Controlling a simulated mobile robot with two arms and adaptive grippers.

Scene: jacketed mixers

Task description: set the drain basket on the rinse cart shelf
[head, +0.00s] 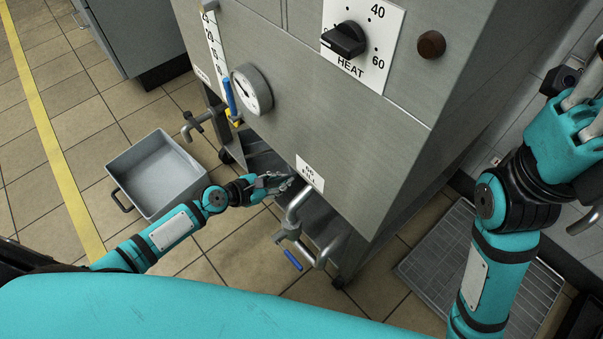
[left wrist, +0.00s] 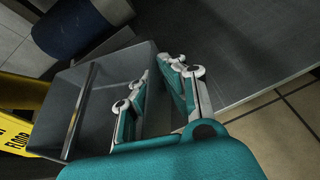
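A grey open box with a bar across it (left wrist: 72,112), possibly the drain basket, fills the left of the left wrist view. In the head view the space under the mixer is dark, so I cannot pick it out clearly there. My left gripper (head: 278,184) reaches under the front of the steel mixer; it also shows in the left wrist view (left wrist: 155,82). Its fingers are apart at the box's right side; contact is unclear. My right gripper (head: 584,112) is at the right edge, partly cut off. I cannot identify the rinse cart shelf.
A grey bin with a black handle (head: 157,172) stands on the floor left of the left arm. A drain valve with a blue handle (head: 291,259) and a gauge (head: 251,88) are near the arm. A floor grate (head: 440,250) lies right. A yellow sign (left wrist: 20,132) stands beside the box.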

